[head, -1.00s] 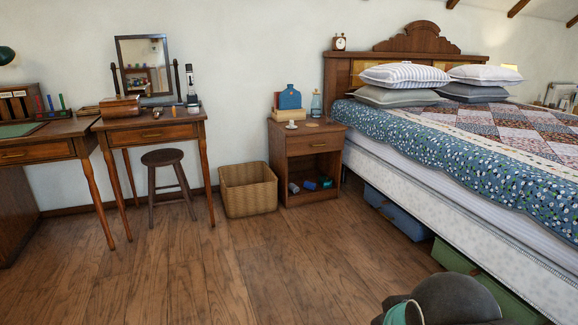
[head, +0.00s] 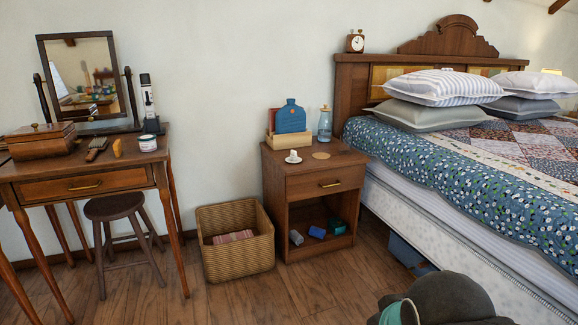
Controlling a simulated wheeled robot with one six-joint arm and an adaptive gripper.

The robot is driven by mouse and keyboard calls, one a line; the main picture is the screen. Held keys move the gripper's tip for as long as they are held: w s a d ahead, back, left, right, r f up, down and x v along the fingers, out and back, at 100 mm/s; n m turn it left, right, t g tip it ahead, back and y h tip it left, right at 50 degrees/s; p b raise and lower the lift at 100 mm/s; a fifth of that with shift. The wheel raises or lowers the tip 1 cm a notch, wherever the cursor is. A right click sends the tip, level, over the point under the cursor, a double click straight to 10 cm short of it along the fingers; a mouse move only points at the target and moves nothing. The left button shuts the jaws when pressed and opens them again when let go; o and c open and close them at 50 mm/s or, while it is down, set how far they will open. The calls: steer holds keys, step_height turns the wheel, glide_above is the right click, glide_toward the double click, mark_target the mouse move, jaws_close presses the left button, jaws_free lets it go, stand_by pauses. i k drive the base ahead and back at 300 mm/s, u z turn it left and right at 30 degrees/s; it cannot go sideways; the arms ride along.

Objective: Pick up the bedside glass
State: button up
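A pale blue, see-through glass vessel (head: 325,125) stands upright on the back right of the wooden nightstand (head: 298,182), beside the bed. It has a narrower top and looks like a small carafe; I cannot tell whether a separate drinking glass sits on it. No other clear glass shows on the nightstand top. A dark rounded part with a teal band at the bottom right seems to be my arm. My gripper's fingers are not in view.
The nightstand also bears a blue hot-water bottle (head: 291,117), a small white cup (head: 293,156) and a round coaster (head: 321,155). A wicker basket (head: 237,262) and stool (head: 115,207) stand left. The bed (head: 430,220) closes the right side; floor ahead is clear.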

mark_target(346, 140)
steer(key=i, duration=2.5)
steer(key=z, duration=1.15)
